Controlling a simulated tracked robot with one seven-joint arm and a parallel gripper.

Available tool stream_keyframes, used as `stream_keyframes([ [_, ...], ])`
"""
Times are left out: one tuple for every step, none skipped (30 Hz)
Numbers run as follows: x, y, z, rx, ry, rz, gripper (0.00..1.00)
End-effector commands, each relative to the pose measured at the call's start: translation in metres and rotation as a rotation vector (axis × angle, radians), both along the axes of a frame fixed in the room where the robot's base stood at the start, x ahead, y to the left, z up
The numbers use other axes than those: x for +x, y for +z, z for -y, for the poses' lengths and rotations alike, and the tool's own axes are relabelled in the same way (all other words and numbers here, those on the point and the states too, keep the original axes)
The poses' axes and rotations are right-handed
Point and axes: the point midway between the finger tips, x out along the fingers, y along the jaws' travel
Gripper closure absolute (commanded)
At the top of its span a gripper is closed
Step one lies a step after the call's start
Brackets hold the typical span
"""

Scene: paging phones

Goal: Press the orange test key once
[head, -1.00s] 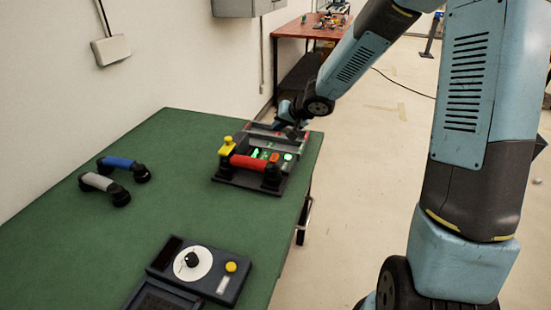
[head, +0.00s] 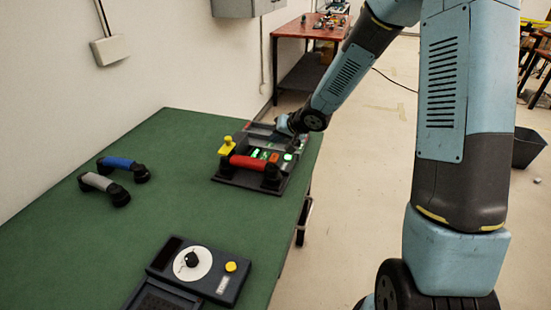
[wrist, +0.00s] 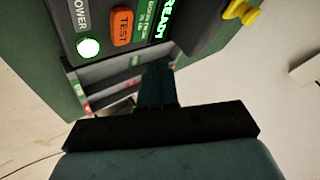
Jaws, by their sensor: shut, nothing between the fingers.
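The orange test key (wrist: 122,27) is marked TEST and sits on the dark panel of the phone unit, between a lit white-green POWER lamp (wrist: 88,48) and a green READY display (wrist: 165,20). In the head view the key (head: 274,157) is a small orange patch behind the red handset (head: 254,163). My gripper (wrist: 158,70) is shut and empty, its fingers beside the key in the wrist picture and seemingly apart from it. In the head view my gripper is over the far part of the unit, its tips partly hidden.
The green table (head: 130,240) also holds a blue handset (head: 122,163), a grey handset (head: 103,187) and a dark dial box (head: 195,266) with a yellow button. A yellow knob (head: 227,146) stands at the unit's left. A red table (head: 310,27) is behind.

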Motion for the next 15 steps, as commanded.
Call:
stream_keyframes([
  [-0.001,-0.007,-0.001,-0.001,0.0,-0.003,1.0],
  [-0.001,-0.011,-0.001,-0.001,0.002,-0.002,1.0],
  [-0.001,-0.016,-0.001,-0.001,0.0,-0.002,1.0],
  [-0.001,-0.019,-0.001,-0.003,0.001,-0.001,1.0],
  [-0.001,-0.022,-0.001,-0.003,0.0,-0.002,1.0],
  [0.0,-0.026,0.0,-0.002,-0.001,-0.001,1.0],
  [0.0,-0.029,0.0,-0.001,0.0,-0.001,1.0],
  [0.0,-0.032,0.0,-0.001,-0.001,-0.002,1.0],
  [0.0,-0.035,0.0,-0.001,0.001,-0.002,1.0],
  [0.0,-0.037,0.0,-0.001,0.001,-0.002,1.0],
  [0.0,-0.039,0.0,-0.001,0.0,-0.001,1.0],
  [0.0,-0.041,0.0,-0.002,0.001,0.0,1.0],
  [0.0,-0.042,0.0,-0.001,0.0,0.0,1.0],
  [0.0,-0.043,0.0,-0.001,0.0,0.0,1.0],
  [0.0,-0.044,0.0,-0.001,0.0,0.0,1.0],
])
